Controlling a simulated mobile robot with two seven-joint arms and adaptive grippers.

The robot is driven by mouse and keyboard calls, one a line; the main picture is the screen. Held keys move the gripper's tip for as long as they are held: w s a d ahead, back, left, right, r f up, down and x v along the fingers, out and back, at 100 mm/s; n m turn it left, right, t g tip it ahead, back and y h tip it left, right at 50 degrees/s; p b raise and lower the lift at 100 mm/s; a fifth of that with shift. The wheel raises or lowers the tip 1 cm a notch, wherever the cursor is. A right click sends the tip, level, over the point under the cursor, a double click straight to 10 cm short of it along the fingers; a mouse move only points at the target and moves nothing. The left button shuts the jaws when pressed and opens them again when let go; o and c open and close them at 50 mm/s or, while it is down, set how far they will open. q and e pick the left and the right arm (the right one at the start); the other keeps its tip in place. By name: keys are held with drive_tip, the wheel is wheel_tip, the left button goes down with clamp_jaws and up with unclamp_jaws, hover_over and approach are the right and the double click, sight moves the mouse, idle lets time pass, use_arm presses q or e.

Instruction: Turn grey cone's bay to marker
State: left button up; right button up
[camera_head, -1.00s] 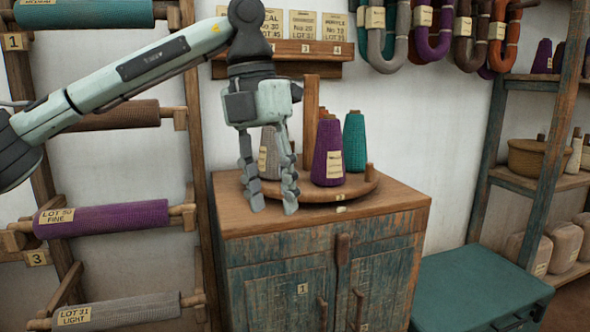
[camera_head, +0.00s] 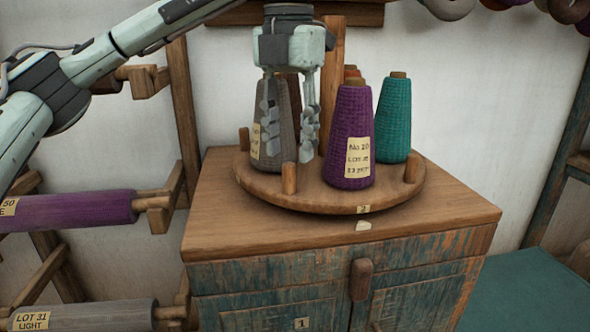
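The round wooden turntable (camera_head: 330,200) sits on the cabinet top, with upright pegs at its rim. The grey cone (camera_head: 286,108) stands in its left bay, partly hidden behind my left gripper. My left gripper (camera_head: 289,154) points down in front of the grey cone, fingers apart and empty. Its tips are around and just above the front-left peg (camera_head: 289,178); contact cannot be told. A pale marker (camera_head: 363,226) lies on the cabinet top at the front, below a numbered tag (camera_head: 363,209) on the turntable rim. The purple cone (camera_head: 351,140) stands in the bay above them. My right gripper is out of view.
A teal cone (camera_head: 393,120) stands at the right of the turntable. A wooden post (camera_head: 332,75) rises at its middle, and an orange-brown cone is mostly hidden behind. The cabinet top (camera_head: 450,205) is clear at the right. Yarn rolls (camera_head: 70,211) hang on a rack at left.

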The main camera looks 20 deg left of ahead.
sight(290, 164)
use_arm(q)
drive_tip(key=shift+f, duration=2.7)
clamp_jaws()
